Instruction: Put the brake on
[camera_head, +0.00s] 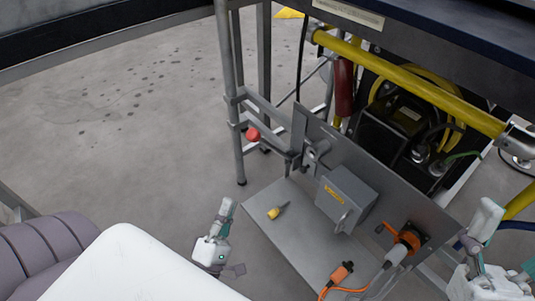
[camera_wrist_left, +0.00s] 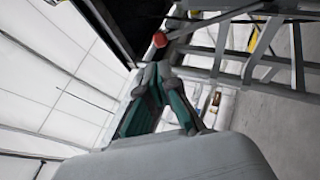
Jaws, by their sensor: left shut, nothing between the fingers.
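A red ball knob (camera_head: 253,134) sits at the end of a grey lever beside the metal frame, left of the panel. It also shows in the left wrist view (camera_wrist_left: 159,40), just beyond my fingertips. My left gripper (camera_head: 229,203) is shut and empty, below and a little left of the knob, apart from it. Its fingertips meet in the left wrist view (camera_wrist_left: 158,70). My right gripper (camera_head: 485,225) is at the lower right, partly cut off by the picture's edge; I cannot tell whether it is open.
A grey panel (camera_head: 290,195) carries a grey switch box (camera_head: 345,195) and an orange connector (camera_head: 408,240). A yellow-handled tool (camera_head: 274,212) and an orange plug (camera_head: 342,272) lie on its shelf. Yellow pipe (camera_head: 410,80) and frame legs (camera_head: 230,100) stand close. Floor at left is clear.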

